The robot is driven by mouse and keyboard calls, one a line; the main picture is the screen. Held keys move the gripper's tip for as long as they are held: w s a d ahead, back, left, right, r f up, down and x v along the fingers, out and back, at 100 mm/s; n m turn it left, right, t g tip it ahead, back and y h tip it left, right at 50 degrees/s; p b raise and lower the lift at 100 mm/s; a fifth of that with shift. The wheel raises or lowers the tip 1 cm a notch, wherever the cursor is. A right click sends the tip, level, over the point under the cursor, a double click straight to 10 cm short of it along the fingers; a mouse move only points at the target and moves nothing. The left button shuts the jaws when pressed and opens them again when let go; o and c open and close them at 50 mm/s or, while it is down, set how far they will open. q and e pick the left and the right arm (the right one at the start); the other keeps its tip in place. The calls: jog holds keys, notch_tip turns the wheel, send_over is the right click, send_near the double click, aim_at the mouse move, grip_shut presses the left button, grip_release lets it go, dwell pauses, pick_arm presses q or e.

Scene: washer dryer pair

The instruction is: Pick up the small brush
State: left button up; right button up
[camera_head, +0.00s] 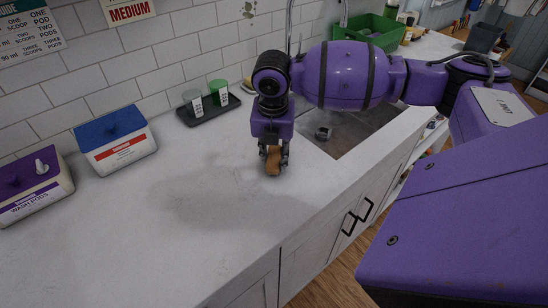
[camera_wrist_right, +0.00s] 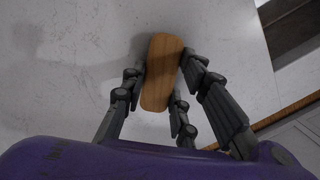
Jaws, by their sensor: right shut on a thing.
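The small brush (camera_head: 273,164) has a wooden back and shows as a rounded tan block at the counter, left of the sink. In the right wrist view its wooden top (camera_wrist_right: 162,70) lies lengthwise between the fingers. My right gripper (camera_head: 273,155) points down over the brush and is shut on it, with fingers on both sides. The fingers also show in the right wrist view (camera_wrist_right: 163,85). I cannot tell whether the brush touches the counter. Its bristles are hidden. My left gripper is not in view.
The white counter (camera_head: 180,220) is clear in front. A sink (camera_head: 350,130) lies to the right. A dark tray (camera_head: 208,112) with cups stands behind. A blue-lidded box (camera_head: 115,140) and a purple-lidded wash pods box (camera_head: 35,188) are at left. A green crate (camera_head: 368,32) is at the back.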

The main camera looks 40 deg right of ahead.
jog(key=shift+r, duration=0.15)
jog(key=shift+r, duration=0.35)
jog(key=s+r, duration=0.1)
jog(key=r, duration=0.1)
jog(key=s+a+r, duration=0.1)
jog(key=r, duration=0.1)
jog(key=s+r+p, duration=0.1)
jog(key=r, duration=0.2)
jog(key=shift+s+a, duration=0.15)
jog(key=shift+s, duration=0.15)
jog(key=s+a+r, duration=0.3)
jog(key=s+r, duration=0.2)
jog(key=s, duration=0.4)
jog(key=shift+s+a+p, duration=0.25)
jog(key=shift+s+p, duration=0.1)
jog(key=shift+p, duration=0.1)
jog(key=shift+m, duration=0.3)
